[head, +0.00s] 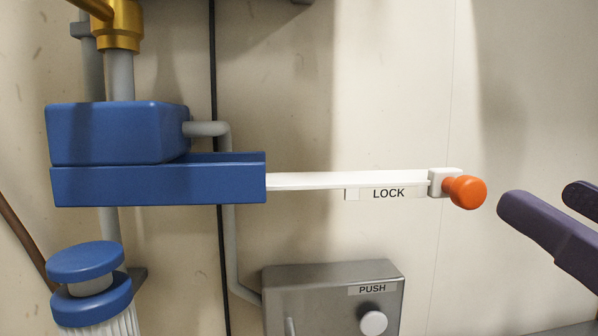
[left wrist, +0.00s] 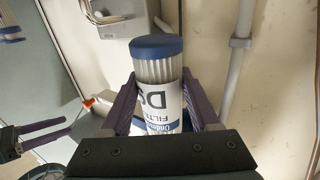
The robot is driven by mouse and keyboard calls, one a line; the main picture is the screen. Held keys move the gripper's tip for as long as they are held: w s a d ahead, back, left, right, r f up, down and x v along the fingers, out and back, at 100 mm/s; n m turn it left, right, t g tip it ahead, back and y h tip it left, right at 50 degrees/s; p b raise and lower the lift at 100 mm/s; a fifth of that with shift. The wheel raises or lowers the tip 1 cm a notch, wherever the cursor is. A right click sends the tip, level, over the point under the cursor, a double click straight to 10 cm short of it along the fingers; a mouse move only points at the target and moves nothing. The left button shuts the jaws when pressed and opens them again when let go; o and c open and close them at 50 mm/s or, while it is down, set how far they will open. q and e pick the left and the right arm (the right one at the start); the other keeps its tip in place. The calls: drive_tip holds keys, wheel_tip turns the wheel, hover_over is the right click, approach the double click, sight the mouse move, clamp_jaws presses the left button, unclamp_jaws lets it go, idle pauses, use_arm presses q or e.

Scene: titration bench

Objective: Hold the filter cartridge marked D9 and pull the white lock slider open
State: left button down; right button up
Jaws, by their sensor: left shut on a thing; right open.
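A filter cartridge (left wrist: 157,72) with a blue end cap, white pleats and a partly hidden label starting with "D" is between the fingers of my left gripper (left wrist: 160,95), which is shut on it. In the head view, a blue-capped pleated cartridge (head: 88,262) shows at lower left; no gripper shows on it there. The white lock slider (head: 345,180) sticks out to the right from a blue housing (head: 158,186) and ends in an orange knob (head: 467,192). My right gripper (head: 546,200) is open, just right of the knob and apart from it.
A grey box (head: 330,290) with a "PUSH" label and a white button (head: 373,323) is below the slider. A "LOCK" label (head: 388,194) lies just under the slider. Grey pipes, a black cable and a brass fitting (head: 118,28) are at left.

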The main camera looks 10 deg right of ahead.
use_arm(q)
drive_tip(key=shift+s+p, duration=1)
drive_tip(key=shift+s, duration=1.7)
